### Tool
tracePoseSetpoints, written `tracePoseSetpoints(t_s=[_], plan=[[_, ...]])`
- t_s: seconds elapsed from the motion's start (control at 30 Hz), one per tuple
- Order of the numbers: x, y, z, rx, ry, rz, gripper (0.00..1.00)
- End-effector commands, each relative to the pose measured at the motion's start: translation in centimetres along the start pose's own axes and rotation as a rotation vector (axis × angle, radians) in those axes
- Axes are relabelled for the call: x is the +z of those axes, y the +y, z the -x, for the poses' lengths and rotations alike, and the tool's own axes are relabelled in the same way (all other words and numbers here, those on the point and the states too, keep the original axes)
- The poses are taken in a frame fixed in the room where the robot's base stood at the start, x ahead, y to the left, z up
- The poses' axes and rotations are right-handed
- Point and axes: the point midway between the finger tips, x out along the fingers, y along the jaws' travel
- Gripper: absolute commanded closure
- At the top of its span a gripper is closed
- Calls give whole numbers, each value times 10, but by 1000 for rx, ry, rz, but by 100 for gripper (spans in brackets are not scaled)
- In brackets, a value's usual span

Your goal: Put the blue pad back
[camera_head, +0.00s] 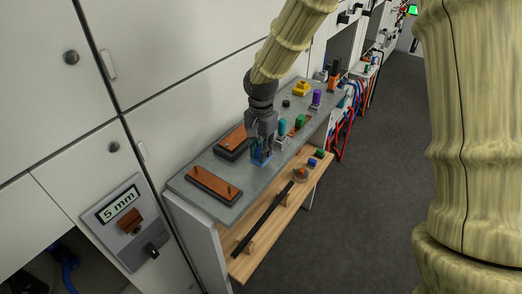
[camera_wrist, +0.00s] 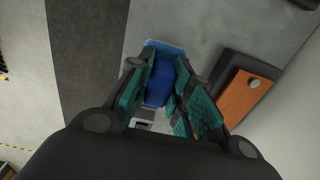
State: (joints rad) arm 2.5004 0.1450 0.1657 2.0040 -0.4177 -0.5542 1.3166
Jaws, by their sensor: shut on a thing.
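The blue pad (camera_wrist: 160,86) shows in the wrist view between the teal-lined fingers of my gripper (camera_wrist: 166,75). My gripper is shut on it. A lighter blue, flat square (camera_wrist: 163,46) shows around and beyond the fingertips; I cannot tell if the pad touches it. In the head view my gripper (camera_head: 262,152) points down at the grey bench top (camera_head: 228,200), near its front edge. The blue piece (camera_head: 260,161) shows at the fingertips there, low over or on the bench. The fingers hide most of it.
Two brown-topped blocks (camera_head: 213,185) lie left of my gripper. A teal piece (camera_head: 282,127), a green piece (camera_head: 300,120), a purple piece (camera_head: 316,98) and a yellow piece (camera_head: 301,88) stand to its right. A wooden shelf (camera_head: 290,208) with a black bar is below.

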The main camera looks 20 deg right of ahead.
Motion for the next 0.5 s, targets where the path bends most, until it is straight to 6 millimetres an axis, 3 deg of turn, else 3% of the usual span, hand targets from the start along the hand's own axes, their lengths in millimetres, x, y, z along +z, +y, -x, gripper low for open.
tracePoseSetpoints(t_s=[0.1,0.5], plan=[[0,0,-10,1,-1,0,100],[0,0,-18,-2,0,0,100]])
